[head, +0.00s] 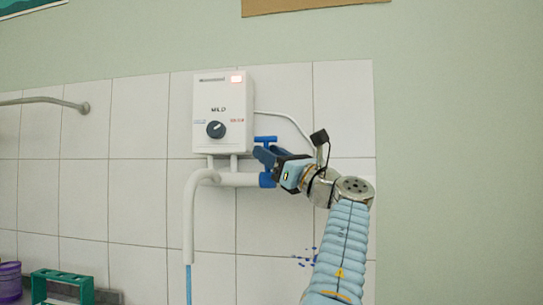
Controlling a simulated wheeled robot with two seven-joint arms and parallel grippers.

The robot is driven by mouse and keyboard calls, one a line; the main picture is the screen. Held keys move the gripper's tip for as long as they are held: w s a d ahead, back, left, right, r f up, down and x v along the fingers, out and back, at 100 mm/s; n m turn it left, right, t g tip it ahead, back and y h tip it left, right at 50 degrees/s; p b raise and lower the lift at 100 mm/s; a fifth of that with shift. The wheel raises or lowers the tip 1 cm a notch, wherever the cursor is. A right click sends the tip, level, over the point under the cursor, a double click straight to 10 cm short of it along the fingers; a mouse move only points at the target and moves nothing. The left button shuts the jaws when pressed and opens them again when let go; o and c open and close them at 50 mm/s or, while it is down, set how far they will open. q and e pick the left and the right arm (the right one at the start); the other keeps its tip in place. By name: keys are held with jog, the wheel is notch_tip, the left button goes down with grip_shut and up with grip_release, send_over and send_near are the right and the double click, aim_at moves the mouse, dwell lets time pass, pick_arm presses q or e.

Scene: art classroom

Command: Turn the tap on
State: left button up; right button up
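The tap is a blue T-shaped handle (265,139) on a white pipe (238,180), below and to the right of a white wall water heater. A blue fitting (266,180) shows on the pipe under it.
The white heater (222,112) has a dark dial and a lit red display. A white hose (188,220) hangs down at the left. A metal rail (50,101) is on the tiled wall. A green rack (62,285) and a purple pot (10,281) stand at lower left.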

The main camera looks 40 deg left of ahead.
pick_arm(q)
jog(key=b+v, duration=0.4)
jog(key=v, duration=0.9)
jog(key=shift+d+f, duration=0.2)
jog(key=shift+d, duration=0.15)
